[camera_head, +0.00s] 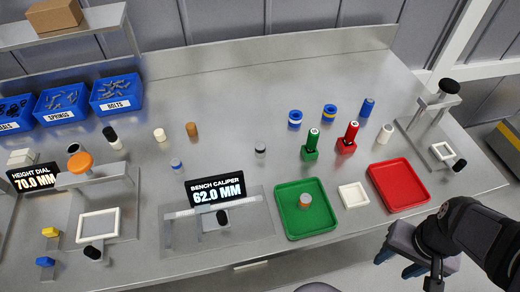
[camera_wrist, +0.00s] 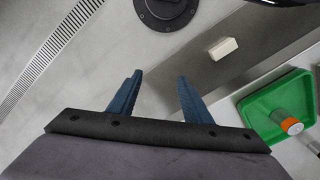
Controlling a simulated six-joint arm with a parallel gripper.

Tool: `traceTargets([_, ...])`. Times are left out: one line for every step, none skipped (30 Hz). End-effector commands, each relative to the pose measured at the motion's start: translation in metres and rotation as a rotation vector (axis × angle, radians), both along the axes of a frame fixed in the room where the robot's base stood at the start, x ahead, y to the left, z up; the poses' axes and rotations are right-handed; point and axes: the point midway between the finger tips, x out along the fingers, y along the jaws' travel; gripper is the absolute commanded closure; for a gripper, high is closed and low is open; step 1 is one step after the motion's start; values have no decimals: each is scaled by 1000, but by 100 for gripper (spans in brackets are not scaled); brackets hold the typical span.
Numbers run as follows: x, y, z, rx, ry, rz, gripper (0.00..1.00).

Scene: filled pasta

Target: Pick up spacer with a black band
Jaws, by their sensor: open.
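A small grey cylinder with a dark band (camera_head: 260,150) stands on the bench behind the bench caliper; it fits the black-banded spacer, though its details are small. A similar grey cylinder with a blue band (camera_head: 176,164) stands to its left. A grey cylinder with an orange top (camera_head: 304,201) stands in the green tray (camera_head: 283,227). My gripper (camera_head: 399,264) is at the bench's front right, far from the dark-banded cylinder. In the wrist view its blue fingers (camera_wrist: 158,95) are apart with nothing between them. The dark-banded cylinder is not seen in the wrist view.
A red tray (camera_head: 419,199) and a white square (camera_head: 353,195) lie right of the green tray. Red and green stamp-like pieces (camera_head: 347,138) and blue rings stand behind. The bench caliper display (camera_head: 215,189) is close in front of the dark-banded cylinder. Blue bins (camera_head: 110,94) stand back left.

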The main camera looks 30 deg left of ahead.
Motion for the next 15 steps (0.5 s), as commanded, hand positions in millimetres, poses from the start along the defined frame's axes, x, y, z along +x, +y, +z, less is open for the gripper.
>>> traceTargets([0, 0, 0, 0, -1, 1, 55])
traceTargets([1, 0, 0, -1, -3, 4, 55])
traceTargets([3, 1, 1, -3, -9, 11, 55])
traceTargets([5, 2, 1, -5, -16, 20, 55])
traceTargets([8, 3, 1, -8, -27, 32, 55])
traceTargets([14, 5, 2, -13, -47, 53, 55])
traceTargets([20, 8, 3, -18, -67, 75, 55])
traceTargets([27, 11, 5, -23, -90, 99, 55])
traceTargets([38, 17, 7, -27, -127, 139, 55])
traceTargets([47, 22, 8, -32, -158, 173, 55])
traceTargets([56, 29, 11, -34, -192, 209, 55])
traceTargets([69, 39, 14, -36, -241, 262, 55])
traceTargets([78, 49, 17, -36, -279, 304, 55])
traceTargets([88, 60, 21, -33, -320, 348, 55])
traceTargets([100, 75, 26, -27, -374, 408, 55])
